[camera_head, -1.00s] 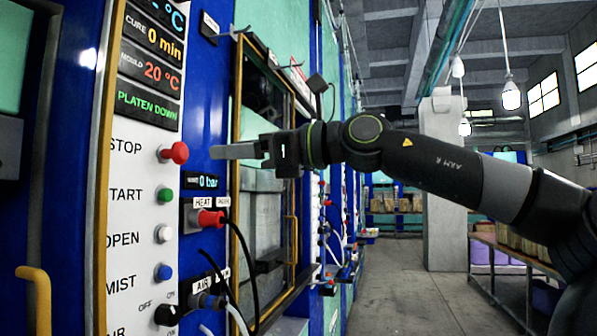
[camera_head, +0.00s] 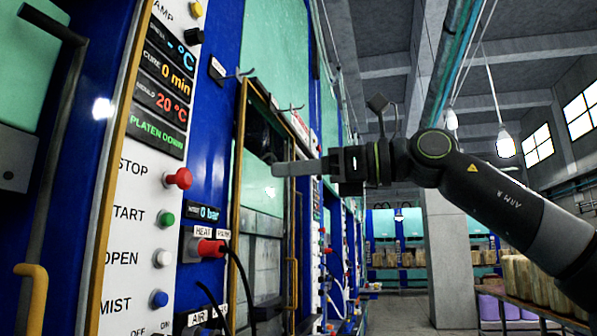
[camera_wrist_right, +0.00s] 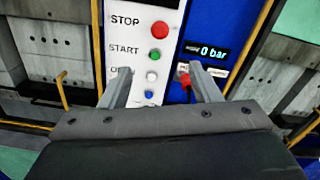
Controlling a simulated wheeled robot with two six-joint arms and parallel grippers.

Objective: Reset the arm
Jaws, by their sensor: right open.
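My right arm (camera_head: 500,200) comes in from the right in the head view. Its gripper (camera_head: 285,168) points left, in front of the press's framed door, apart from the control panel. In the right wrist view the two fingers of the right gripper (camera_wrist_right: 163,85) stand wide apart with nothing between them. Beyond them is the white panel (camera_head: 130,225) with a red STOP button (camera_head: 178,178), a green START button (camera_head: 166,218), a white OPEN button (camera_head: 162,258) and a blue MIST button (camera_head: 159,298). My left gripper does not show.
The displays (camera_head: 160,90) read 0 min, 20 °C and PLATEN DOWN. A pressure readout (camera_head: 205,212) reads 0 bar. A red plug (camera_head: 208,248) with a black cable sits below it. A yellow handle (camera_head: 32,300) sticks out at lower left. A shelf with goods (camera_head: 535,285) stands right of the aisle.

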